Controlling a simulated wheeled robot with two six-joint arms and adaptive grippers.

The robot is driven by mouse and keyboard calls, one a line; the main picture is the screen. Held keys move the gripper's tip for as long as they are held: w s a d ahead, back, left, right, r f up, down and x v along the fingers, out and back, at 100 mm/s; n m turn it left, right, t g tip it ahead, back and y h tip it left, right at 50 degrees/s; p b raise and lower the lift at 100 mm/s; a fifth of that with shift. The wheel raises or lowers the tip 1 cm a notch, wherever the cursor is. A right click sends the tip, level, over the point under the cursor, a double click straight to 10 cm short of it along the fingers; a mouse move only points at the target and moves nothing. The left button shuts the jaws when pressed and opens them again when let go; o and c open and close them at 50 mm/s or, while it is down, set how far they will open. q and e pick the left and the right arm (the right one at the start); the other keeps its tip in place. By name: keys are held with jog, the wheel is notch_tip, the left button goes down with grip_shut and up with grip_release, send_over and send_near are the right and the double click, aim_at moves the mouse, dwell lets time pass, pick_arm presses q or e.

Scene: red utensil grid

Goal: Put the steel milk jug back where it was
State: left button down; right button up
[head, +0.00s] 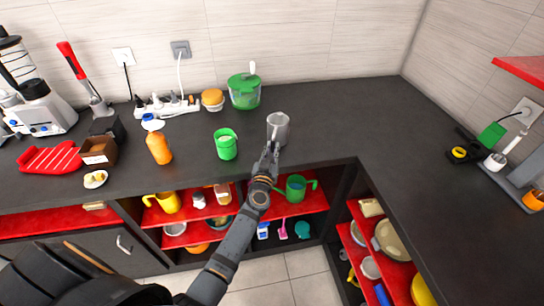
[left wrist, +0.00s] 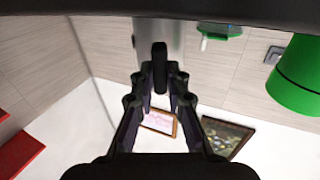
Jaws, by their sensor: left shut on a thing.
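The steel milk jug (head: 280,126) is a grey metal cylinder, upright at the counter's front part, right of the green cup. My left gripper (head: 270,149) reaches it from the front and is shut on its handle side. In the left wrist view the jug's grey wall (left wrist: 178,38) fills the top middle, and the left gripper's fingers (left wrist: 160,68) close together at a dark upright part in front of it. I cannot tell whether the jug's base touches the counter. My right gripper does not show.
A green cup (head: 226,146) stands just left of the jug, with an orange bottle (head: 159,149) farther left. A green lidded bowl (head: 244,94) and a power strip (head: 166,106) are behind. The dark counter (head: 345,115) right of the jug is clear. Red shelves (head: 315,203) with several items lie below.

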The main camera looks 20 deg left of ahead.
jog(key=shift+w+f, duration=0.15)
pick_arm(q)
jog(key=shift+f, duration=0.2)
jog(key=c, duration=1.3)
grip_release()
jog(key=shift+c, duration=0.2)
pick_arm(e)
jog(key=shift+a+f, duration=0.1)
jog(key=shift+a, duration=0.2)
pick_arm(q)
jog(key=shift+s+r+p, duration=0.1)
jog(key=shift+s+p, duration=0.05)
jog(key=shift+p, duration=0.15)
jog(key=s+d+b, duration=0.1)
jog(key=s+d, duration=0.1)
jog(key=s, duration=0.9)
jog(key=shift+s+d+f+b, duration=0.2)
jog(key=shift+s+b, duration=0.05)
jog(key=shift+b, duration=0.15)
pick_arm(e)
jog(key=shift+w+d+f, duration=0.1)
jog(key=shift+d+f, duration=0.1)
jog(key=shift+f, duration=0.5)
